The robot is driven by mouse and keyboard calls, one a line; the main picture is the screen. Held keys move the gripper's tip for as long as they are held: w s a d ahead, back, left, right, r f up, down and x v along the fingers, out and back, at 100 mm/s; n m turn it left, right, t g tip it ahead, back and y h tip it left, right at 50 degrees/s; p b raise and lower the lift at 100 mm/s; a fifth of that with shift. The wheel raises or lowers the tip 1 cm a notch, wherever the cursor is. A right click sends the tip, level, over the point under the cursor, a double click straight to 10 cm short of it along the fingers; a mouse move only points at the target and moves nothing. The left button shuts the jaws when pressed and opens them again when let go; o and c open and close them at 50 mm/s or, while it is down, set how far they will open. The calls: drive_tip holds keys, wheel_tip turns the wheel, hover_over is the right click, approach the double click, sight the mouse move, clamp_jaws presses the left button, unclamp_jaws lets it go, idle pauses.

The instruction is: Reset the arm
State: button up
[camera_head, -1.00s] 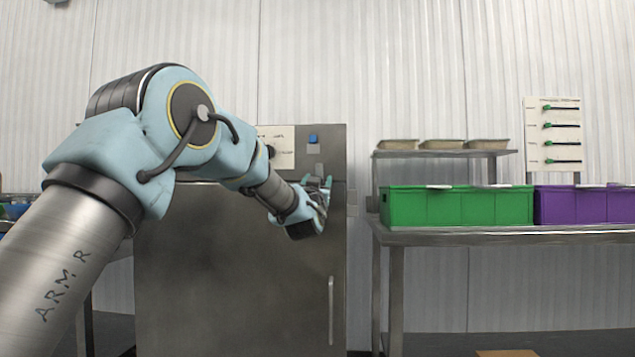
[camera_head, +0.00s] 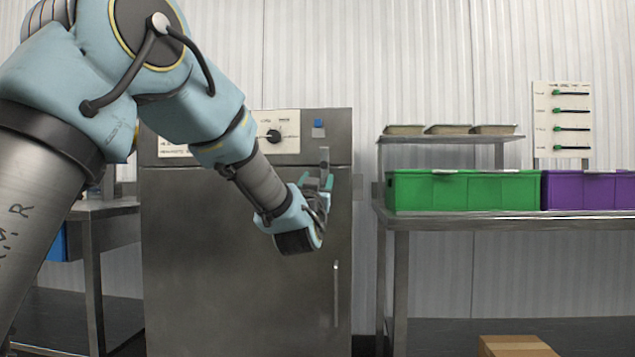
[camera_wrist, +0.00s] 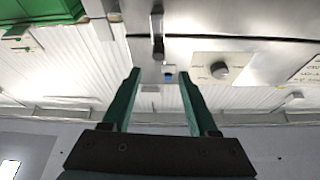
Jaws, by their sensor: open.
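My gripper (camera_head: 317,183) is in front of the upper right part of a steel cabinet (camera_head: 240,260), with its fingers pointing up and away. In the wrist view my gripper (camera_wrist: 157,85) shows two green fingers spread apart with nothing between them. The wrist picture looks upside down. My arm reaches in from the left of the head view, bent at the elbow. Whether the gripper touches the cabinet cannot be told, but the fingers look free.
The cabinet has a knob (camera_head: 273,136), a blue button (camera_head: 319,123) and a door handle (camera_head: 336,295). To the right, a steel table (camera_head: 500,222) holds a green crate (camera_head: 465,190) and a purple crate (camera_head: 590,190). A cardboard box (camera_head: 515,346) is low at the front.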

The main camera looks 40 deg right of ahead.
idle(0.4)
drive_tip(key=w+a+f+n+g+y, duration=0.1)
drive_tip(key=w+a+f+g+y, duration=0.15)
drive_tip(key=a+f, duration=0.55)
drive_tip(key=w+a+f+n+g+y, duration=0.1)
drive_tip(key=w+a+f+y, duration=0.4)
drive_tip(key=a, duration=0.4)
drive_tip(key=w+a+f+n+g+y, duration=0.1)
drive_tip(key=w+a+f+g+y, duration=0.1)
drive_tip(key=a+f, duration=0.65)
drive_tip(key=s+a+f+n+g+y, duration=0.2)
drive_tip(key=s+a+f, duration=0.15)
drive_tip(key=a, duration=0.45)
drive_tip(key=s+a+f+n+g+y, duration=0.1)
drive_tip(key=s+a+f+g+y, duration=0.1)
drive_tip(key=a+f, duration=0.4)
drive_tip(key=s+a+f+n+g+y, duration=0.1)
drive_tip(key=s+a+f+n+g, duration=0.1)
drive_tip(key=s+a, duration=0.5)
drive_tip(key=s+a+f+n+g+y, duration=0.1)
drive_tip(key=s+a+f+g, duration=0.15)
drive_tip(key=s+a, duration=0.45)
wheel_tip(320, 180, up, 28)
drive_tip(key=w+p, duration=0.1)
drive_tip(key=p, duration=2.7)
drive_tip(key=shift+d+r, duration=0.15)
drive_tip(key=shift+r, duration=0.05)
drive_tip(key=shift+c, duration=0.3)
